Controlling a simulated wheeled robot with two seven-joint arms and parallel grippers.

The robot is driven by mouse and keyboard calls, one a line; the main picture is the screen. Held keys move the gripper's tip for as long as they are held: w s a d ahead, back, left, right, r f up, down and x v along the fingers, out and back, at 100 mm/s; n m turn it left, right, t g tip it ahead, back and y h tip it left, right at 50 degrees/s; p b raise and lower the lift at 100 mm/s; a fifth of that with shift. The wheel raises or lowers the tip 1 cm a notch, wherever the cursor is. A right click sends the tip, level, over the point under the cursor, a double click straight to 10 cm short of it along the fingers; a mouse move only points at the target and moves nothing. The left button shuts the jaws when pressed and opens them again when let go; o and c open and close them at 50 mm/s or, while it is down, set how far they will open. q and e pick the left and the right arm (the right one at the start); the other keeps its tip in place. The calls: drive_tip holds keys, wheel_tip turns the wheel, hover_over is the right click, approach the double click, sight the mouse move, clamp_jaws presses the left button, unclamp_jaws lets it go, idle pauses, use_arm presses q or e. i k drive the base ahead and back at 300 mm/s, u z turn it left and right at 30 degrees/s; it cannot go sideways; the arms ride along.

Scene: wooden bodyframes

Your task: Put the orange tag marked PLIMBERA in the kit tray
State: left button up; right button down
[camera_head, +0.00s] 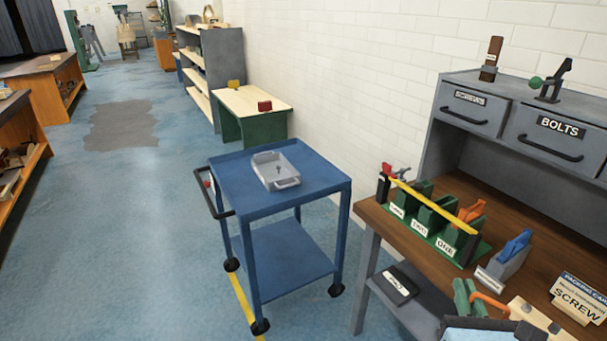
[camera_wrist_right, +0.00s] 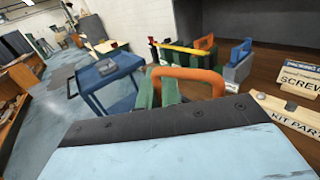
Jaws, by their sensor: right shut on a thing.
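My right gripper (camera_head: 492,312) is at the lower right of the head view, above the workbench. It is shut on an orange piece with a curved, loop-like outline (camera_wrist_right: 190,75), taken to be the orange tag; no lettering on it is readable. Green parts (camera_wrist_right: 150,92) show beside it. A grey tray (camera_head: 285,184), apparently the kit tray, stands on the blue cart's top, left of the gripper and apart from it; a small thing lies inside. Another orange piece (camera_head: 471,211) sits in the green rack (camera_head: 455,250). My left gripper is not in view.
The blue cart (camera_head: 232,172) stands left of the wooden workbench (camera_head: 375,212), with a gap between. A yellow bar (camera_head: 432,206) spans the rack. A blue piece sits in a grey block (camera_head: 503,266). A SCREW card (camera_head: 578,298) stands at right. Floor left of the cart is clear.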

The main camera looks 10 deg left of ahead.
sight(277, 177)
drive_tip(key=u, duration=0.85)
drive_tip(key=i, duration=1.25)
drive_tip(key=u, duration=0.45)
drive_tip(key=i, duration=0.85)
drive_tip(key=z, duration=0.15)
